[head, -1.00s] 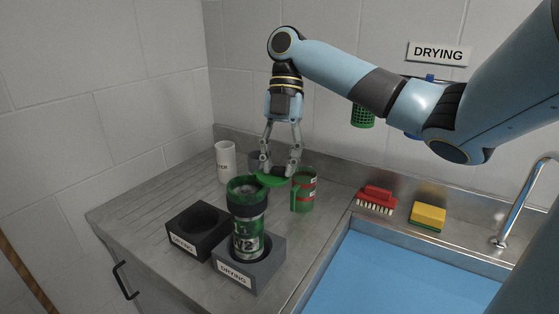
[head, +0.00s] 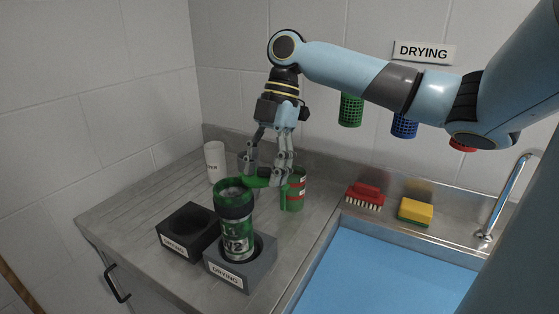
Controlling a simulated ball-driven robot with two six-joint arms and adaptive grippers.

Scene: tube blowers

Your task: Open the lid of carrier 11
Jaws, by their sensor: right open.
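A clear and green carrier (head: 237,232) stands upright in the front grey holder (head: 262,265). Its printed number appears to end in 2 but is hard to read. I cannot tell whether the fingers touch the lid. Behind it stands another green carrier with red bands (head: 298,189), partly hidden by the gripper; its number is not readable. My left gripper is not in view.
An empty dark holder (head: 187,229) labelled DRYING sits left of the grey one. A white cup (head: 215,162) stands behind. A red brush (head: 365,195) and yellow sponge (head: 415,211) lie by the blue sink (head: 390,270). Green and blue baskets (head: 350,109) hang on the wall.

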